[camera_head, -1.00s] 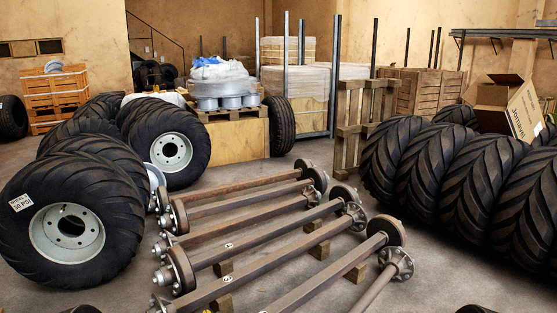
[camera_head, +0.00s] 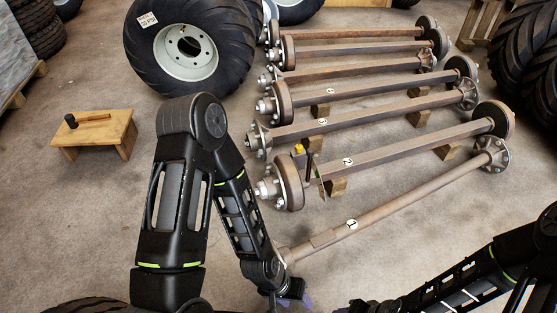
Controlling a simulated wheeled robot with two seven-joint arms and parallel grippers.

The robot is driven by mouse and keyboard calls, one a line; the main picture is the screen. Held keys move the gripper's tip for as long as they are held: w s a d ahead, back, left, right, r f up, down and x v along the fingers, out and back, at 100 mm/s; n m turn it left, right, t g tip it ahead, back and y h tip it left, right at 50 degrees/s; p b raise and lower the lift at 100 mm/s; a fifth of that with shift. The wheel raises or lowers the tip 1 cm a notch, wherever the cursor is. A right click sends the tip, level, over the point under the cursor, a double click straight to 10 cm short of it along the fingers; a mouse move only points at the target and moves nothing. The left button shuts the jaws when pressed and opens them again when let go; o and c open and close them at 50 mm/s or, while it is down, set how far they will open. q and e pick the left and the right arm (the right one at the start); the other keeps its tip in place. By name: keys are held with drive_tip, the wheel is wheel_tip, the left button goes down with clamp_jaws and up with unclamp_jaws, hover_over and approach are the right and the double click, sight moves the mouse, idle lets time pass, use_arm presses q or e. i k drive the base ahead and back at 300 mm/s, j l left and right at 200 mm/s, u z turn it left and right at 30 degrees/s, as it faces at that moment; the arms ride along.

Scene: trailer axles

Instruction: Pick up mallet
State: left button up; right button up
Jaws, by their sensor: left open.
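The mallet (camera_head: 93,118) lies on a small wooden stool (camera_head: 113,131) at the left. Its black head (camera_head: 70,121) is at the left and its brown handle points right. My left gripper (camera_head: 290,301) is at the bottom edge, partly cut off, well to the right of the stool and below it in the picture. It is open, with purplish fingertips, and I see nothing in it. My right gripper (camera_head: 357,307) barely shows at the bottom edge, right of the left one. Its jaws cannot be made out.
Several long axles lie in a row on wooden blocks; the nearest, marked 1 (camera_head: 352,224), runs just beyond my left gripper. A big tyre (camera_head: 188,45) with a pale rim stands behind my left arm. The floor around the stool is clear.

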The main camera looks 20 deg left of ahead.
sight(68, 118)
drive_tip(key=u, duration=2.1)
